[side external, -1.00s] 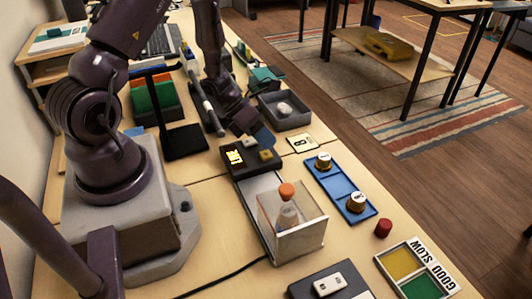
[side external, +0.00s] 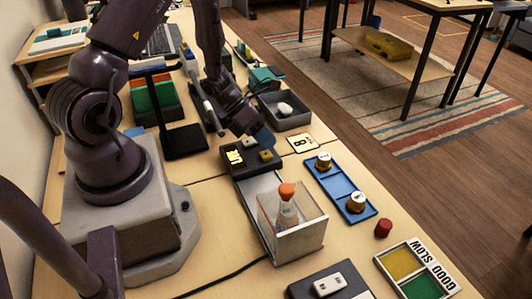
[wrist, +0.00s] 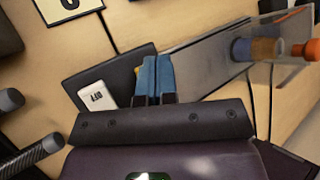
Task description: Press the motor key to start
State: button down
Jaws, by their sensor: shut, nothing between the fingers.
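The dark motor box (side external: 243,172) sits on the table at the head of a grey track. It has a lit yellow patch (side external: 234,157) and small brownish parts on top. In the wrist view the box (wrist: 128,70) carries a pale key (wrist: 97,97) with dark lettering that seems to read OFF. My gripper (side external: 268,143) is shut and empty, its blue fingertips low over the far right part of the box. In the wrist view the shut fingertips (wrist: 155,65) lie right of the pale key and hide part of the box. I cannot tell whether they touch it.
A clear-walled bin (side external: 298,240) with an orange-topped bottle (side external: 287,205) stands at the track's near end. A blue tray (side external: 337,180) with brass-topped pieces and a numbered card (side external: 302,144) lie right. A grey tray (side external: 286,121) stands behind my gripper.

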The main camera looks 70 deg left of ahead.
jog(key=shift+f, duration=0.15)
jog(key=shift+f, duration=0.25)
